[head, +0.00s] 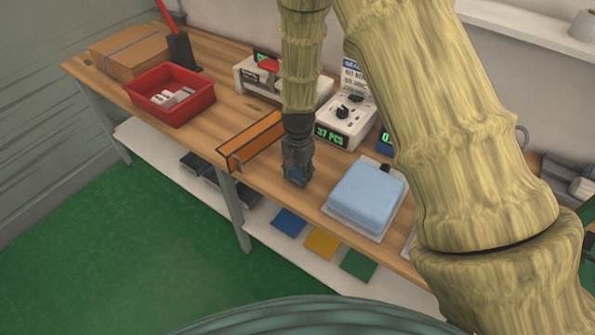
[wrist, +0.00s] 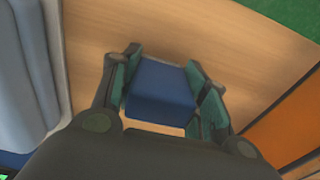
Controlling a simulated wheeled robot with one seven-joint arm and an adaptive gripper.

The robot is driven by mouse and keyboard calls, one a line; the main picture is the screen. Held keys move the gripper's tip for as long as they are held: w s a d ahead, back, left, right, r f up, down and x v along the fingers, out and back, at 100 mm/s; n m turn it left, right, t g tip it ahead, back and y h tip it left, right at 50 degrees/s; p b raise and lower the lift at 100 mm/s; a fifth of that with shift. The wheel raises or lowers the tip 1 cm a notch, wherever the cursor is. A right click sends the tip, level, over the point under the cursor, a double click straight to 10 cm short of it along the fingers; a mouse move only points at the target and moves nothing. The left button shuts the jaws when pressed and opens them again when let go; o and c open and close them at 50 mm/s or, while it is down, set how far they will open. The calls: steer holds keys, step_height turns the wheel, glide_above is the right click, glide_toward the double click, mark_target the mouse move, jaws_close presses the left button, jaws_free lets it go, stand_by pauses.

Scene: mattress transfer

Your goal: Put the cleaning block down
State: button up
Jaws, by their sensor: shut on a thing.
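The cleaning block is a dark blue block (wrist: 160,91) between the two fingers of my gripper (wrist: 162,95) in the wrist view. The fingers are shut on its two sides. In the head view my gripper (head: 297,176) points down over the wooden bench, between the orange bar and the light blue pad. Only a small dark blue part of the block shows there, low between the fingers. I cannot tell whether the block touches the bench top.
A light blue pad (head: 368,194) lies on a pale tray to the right. An orange bar (head: 252,141) lies left. A counter reading 37 PCS (head: 345,118) stands behind. A red bin (head: 170,97) and cardboard (head: 130,52) sit farther left. Bare bench wood (wrist: 240,50) surrounds the block.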

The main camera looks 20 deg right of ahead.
steer(key=shift+f, duration=0.1)
steer(key=o, duration=0.9)
steer(key=shift+s+r+b, duration=0.1)
steer(key=shift+r+b, duration=1.55)
steer(key=shift+r, duration=4.5)
